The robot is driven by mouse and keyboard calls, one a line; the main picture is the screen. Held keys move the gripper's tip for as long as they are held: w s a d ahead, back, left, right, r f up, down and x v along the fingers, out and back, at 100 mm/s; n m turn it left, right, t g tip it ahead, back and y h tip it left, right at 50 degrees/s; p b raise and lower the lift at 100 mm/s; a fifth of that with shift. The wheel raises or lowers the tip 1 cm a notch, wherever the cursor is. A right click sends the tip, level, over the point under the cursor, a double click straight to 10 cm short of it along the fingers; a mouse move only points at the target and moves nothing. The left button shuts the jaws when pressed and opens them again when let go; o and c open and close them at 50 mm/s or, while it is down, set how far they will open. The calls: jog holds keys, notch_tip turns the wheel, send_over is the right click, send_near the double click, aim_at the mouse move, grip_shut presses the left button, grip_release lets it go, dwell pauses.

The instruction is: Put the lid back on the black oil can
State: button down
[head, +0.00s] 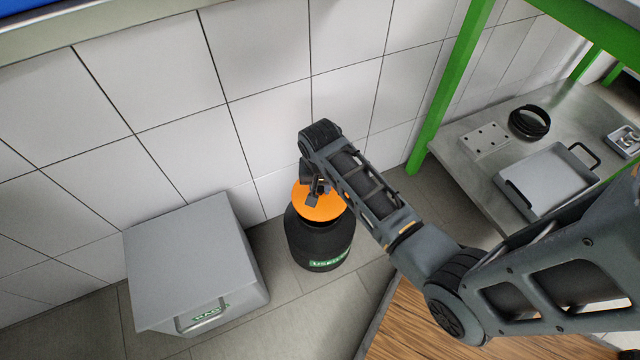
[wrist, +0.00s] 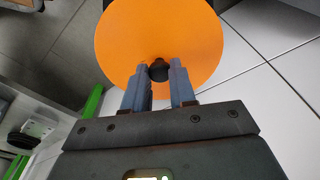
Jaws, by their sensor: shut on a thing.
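The black oil can (head: 318,244) stands on the floor near the tiled wall, with a green label on its front. The orange lid (head: 318,205) is over the can's top in the head view; I cannot tell whether it is seated or a little above. In the wrist view the lid (wrist: 160,35) is a large orange disc with a small black knob (wrist: 158,71). My gripper (wrist: 159,75) is shut on this knob. In the head view my gripper (head: 315,190) is at the lid, partly hidden by my arm. The can is mostly hidden behind the lid in the wrist view.
A grey box (head: 190,255) with a handle and green label stands left of the can. A green-framed metal shelf (head: 480,170) at right holds a grey tray (head: 550,180) and a black ring (head: 529,122). The white tiled wall (head: 265,50) is close behind the can.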

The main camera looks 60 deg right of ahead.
aim_at(320, 198)
jog(key=shift+f+b, duration=1.8)
jog(key=shift+b, duration=0.05)
jog(key=shift+f+b, duration=0.3)
jog(key=shift+f, duration=0.6)
jog(key=shift+p, duration=0.75)
jog(key=shift+f+p, duration=0.2)
jog(key=shift+p, duration=0.4)
dwell(0.9)
jog(key=shift+c, duration=1.8)
grip_release()
jog(key=shift+r, duration=0.1)
